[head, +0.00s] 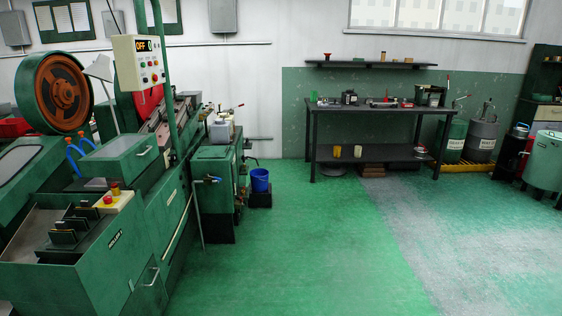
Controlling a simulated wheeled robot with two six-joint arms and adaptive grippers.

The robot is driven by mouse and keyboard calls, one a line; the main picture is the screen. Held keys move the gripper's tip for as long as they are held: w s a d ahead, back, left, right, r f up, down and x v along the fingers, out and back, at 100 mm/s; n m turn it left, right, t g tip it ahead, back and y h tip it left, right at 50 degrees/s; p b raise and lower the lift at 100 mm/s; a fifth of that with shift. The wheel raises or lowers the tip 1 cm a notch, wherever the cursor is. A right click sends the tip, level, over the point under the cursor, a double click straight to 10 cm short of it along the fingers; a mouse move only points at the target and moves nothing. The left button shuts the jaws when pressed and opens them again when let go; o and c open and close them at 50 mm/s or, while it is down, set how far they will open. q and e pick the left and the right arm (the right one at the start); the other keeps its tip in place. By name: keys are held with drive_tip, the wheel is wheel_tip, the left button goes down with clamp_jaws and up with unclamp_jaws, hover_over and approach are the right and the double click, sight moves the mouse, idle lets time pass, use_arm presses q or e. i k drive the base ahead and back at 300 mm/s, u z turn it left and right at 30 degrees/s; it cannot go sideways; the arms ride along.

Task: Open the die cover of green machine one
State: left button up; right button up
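A large green machine (165,205) fills the left side of the head view, with a small label on its lower front that I cannot read for certain. A green box-shaped cover (118,157) with a pale top panel and a small handle on its right face sits on the machine's middle. It looks shut. Two blue hoses (75,158) curve beside its left edge. A control box (139,62) with an "OFF" display hangs above it. Neither of my grippers is in view.
A red emergency button box (115,199) sits before the cover, beside an open green tray (30,232). A blue bucket (260,180) stands right of the machine. A dark workbench (380,110) lines the back wall. The green floor (300,260) in the middle is clear.

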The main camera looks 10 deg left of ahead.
sight(126, 156)
drive_tip(key=u, duration=0.7)
drive_tip(key=i, duration=0.9)
drive_tip(key=u, duration=0.45)
drive_tip(key=i, duration=1.2)
drive_tip(key=z, duration=0.15)
